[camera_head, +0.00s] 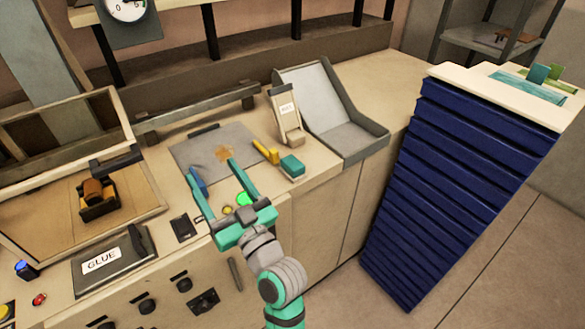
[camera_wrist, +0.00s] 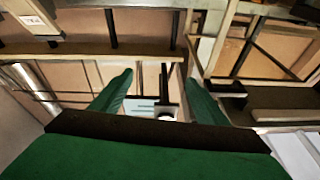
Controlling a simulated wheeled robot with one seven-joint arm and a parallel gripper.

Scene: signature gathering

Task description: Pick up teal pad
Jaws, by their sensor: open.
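A small teal pad (camera_head: 292,166) lies on the beige counter near its front edge, beside a yellow piece (camera_head: 265,151). My gripper (camera_head: 211,172) is open and empty, over the counter to the left of the small teal pad. In the wrist view my gripper (camera_wrist: 160,88) shows two green fingers spread apart. I cannot make out the teal pad in that view.
A grey mat (camera_head: 205,150) with a brown mark lies beyond my gripper. A labelled holder (camera_head: 286,116) and a grey tray (camera_head: 345,138) stand behind the small teal pad. A glue box (camera_head: 112,262) and a framed case (camera_head: 150,185) are at the left. The tall blue stack (camera_head: 440,175) stands right of the counter.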

